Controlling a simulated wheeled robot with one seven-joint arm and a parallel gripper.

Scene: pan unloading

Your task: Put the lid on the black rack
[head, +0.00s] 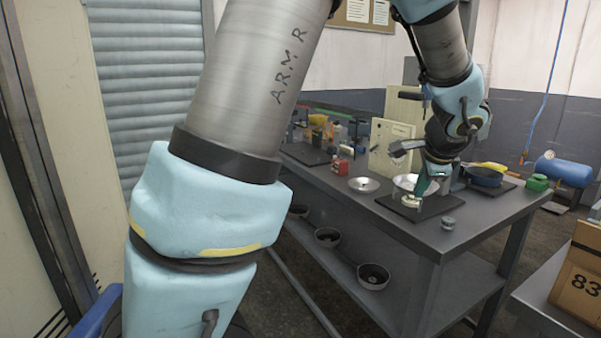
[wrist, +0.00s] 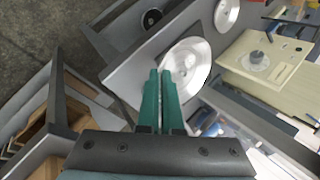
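My gripper (head: 418,194) reaches down over the table's right half. In the wrist view its two green fingers (wrist: 160,72) lie close together with only a thin gap. I cannot make out anything pinched between them. A shiny round metal lid (wrist: 189,66) shows just beyond the fingertips, its left edge partly covered by them. In the head view this pale disc (head: 403,181) is beside the fingers, at their left. Under the fingers is a flat black rack (head: 436,208), with a small pale object (head: 411,201) at the fingertips. Whether that touches them is unclear.
Another metal lid or plate (head: 363,185) lies to the left on the grey table (head: 400,229). A cream panel (head: 390,140) rises behind. Several pans sit on the lower shelf.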

